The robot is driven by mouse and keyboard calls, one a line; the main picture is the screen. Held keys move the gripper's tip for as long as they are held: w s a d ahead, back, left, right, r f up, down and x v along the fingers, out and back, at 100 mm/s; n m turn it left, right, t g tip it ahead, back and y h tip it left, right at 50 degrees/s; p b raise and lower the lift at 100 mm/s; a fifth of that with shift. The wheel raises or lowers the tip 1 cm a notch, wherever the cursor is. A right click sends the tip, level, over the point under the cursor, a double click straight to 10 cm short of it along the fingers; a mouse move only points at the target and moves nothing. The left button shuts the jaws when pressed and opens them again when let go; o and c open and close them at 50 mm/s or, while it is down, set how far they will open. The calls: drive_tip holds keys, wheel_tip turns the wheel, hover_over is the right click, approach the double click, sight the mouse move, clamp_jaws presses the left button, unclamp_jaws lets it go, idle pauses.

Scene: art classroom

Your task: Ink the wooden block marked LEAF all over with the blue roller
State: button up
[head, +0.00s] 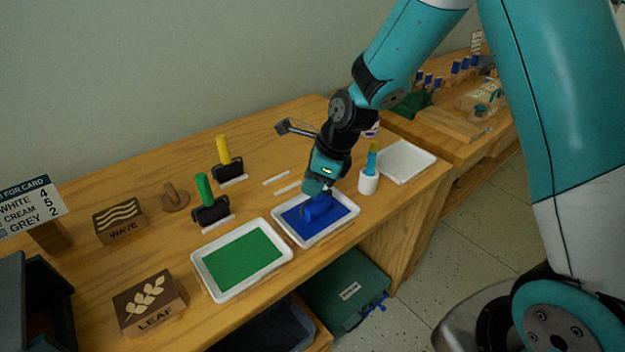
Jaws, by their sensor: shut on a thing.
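The wooden block marked LEAF (149,300) lies at the front left of the table. Its top is brown with a pale leaf relief, and no blue shows on it. My gripper (319,188) points down over the tray of blue ink (345,222). It is shut on the blue roller (318,208), whose handle is mostly hidden by the jaws. The roller is at the blue ink in the tray; whether it touches the surface I cannot tell exactly.
A green ink tray (198,268) stands between the block and the blue tray. Green (207,202) and yellow (227,160) rollers, a WAVE block (119,222) and a wooden knob (174,197) stand behind. A white holder (368,183) and a white tray (407,161) are at right.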

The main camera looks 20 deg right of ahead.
idle(0.3)
wheel_tip(320, 180, up, 7)
drive_tip(key=p, duration=0.7)
idle(0.7)
drive_tip(key=shift+s+d+f+n+g, duration=0.1)
drive_tip(key=shift+d+f+n+g, duration=0.15)
drive_tip(key=shift+n, duration=0.25)
drive_tip(key=shift+d+f+n+g, duration=0.1)
drive_tip(key=shift+d+n+g, duration=0.05)
drive_tip(key=shift+d+n, duration=0.3)
drive_tip(key=s+d+f+n+g+h, duration=0.1)
drive_tip(key=s+d+n+g+h, duration=0.1)
drive_tip(key=n, duration=0.8)
drive_tip(key=s+d+f+n+g+h, duration=0.1)
drive_tip(key=s+d+n+g+h, duration=0.1)
drive_tip(key=d+n, duration=0.5)
drive_tip(key=n+g, duration=0.1)
drive_tip(key=n, duration=0.3)
drive_tip(key=shift+s+g, duration=0.35)
drive_tip(key=shift+g, duration=0.05)
